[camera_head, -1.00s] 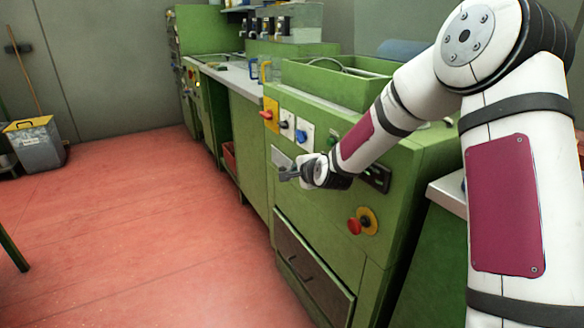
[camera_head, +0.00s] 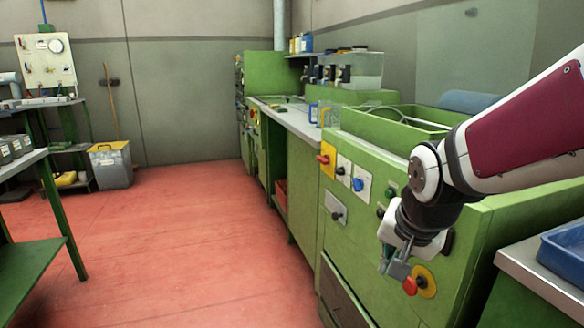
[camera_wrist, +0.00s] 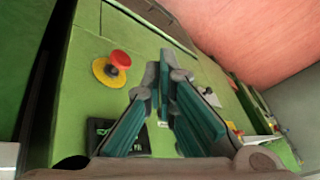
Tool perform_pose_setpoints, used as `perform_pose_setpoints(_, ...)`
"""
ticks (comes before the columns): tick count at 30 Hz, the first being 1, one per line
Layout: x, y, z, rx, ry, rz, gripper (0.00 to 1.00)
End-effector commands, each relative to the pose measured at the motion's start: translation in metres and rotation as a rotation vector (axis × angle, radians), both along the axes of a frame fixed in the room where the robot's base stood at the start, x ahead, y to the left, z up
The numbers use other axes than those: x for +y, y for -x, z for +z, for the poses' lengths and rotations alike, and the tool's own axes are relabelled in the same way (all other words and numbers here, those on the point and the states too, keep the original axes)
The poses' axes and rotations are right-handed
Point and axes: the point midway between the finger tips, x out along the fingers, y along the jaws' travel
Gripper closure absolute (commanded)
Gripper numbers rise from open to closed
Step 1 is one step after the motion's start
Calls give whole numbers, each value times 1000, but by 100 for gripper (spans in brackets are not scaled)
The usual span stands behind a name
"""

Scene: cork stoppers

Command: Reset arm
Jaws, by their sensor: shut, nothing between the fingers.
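My gripper (camera_head: 393,266) hangs at the end of my folded arm, in front of the green machine (camera_head: 385,150) at the right of the head view. It is shut and empty, with its fingers pointing down near the red emergency button (camera_head: 410,286) on a yellow plate. In the wrist view my gripper (camera_wrist: 163,75) shows its teal finger pads close together at the tips. The red button (camera_wrist: 119,59) on its yellow disc lies to their left, on the green panel, apart from the fingers.
A metal counter with a blue tray (camera_head: 565,255) stands at the right. Knobs, including a blue one (camera_head: 358,184), stick out of the machine front. A green table (camera_head: 30,270) stands at the left, a grey bin (camera_head: 111,165) behind it. The red floor (camera_head: 180,230) between is clear.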

Motion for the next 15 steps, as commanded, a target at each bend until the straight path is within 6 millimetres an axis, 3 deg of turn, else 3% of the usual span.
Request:
perform_pose_setpoints(3, -4, 63, 13, 93, 71, 95, 100)
perform_pose_setpoints(9, -10, 162, 22, 253, 128, 260, 100)
perform_pose_setpoints(15, -12, 233, 22, 363, 131, 396, 100)
